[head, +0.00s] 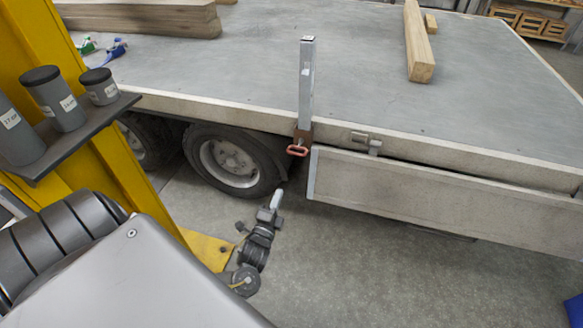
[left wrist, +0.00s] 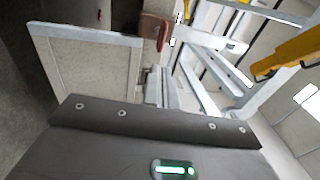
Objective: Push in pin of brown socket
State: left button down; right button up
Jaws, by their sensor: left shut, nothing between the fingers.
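The brown socket (head: 303,136) sits on the near edge of the trailer bed, at the foot of an upright grey post (head: 307,80). Its pin ends in a red loop handle (head: 297,151) on the socket's outer face. In the left wrist view the brown socket (left wrist: 153,27) is at the top middle, with the red handle (left wrist: 163,36) at its right side. My left gripper (head: 276,200) is shut and empty, below and a little left of the socket, apart from it. Its narrow fingers (left wrist: 160,88) also show in the left wrist view. My right gripper is out of view.
A side board (head: 440,195) hangs right of the socket, with a latch (head: 374,147) above it. A trailer wheel (head: 232,160) stands left of my gripper. A yellow column with a shelf (head: 80,140) of grey canisters is at the left. Timber beams (head: 418,45) lie on the bed.

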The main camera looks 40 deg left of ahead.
aim_at(298, 147)
pick_arm(q)
jog(key=shift+r, duration=0.25)
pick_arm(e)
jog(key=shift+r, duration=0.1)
pick_arm(q)
jog(key=shift+w, duration=0.1)
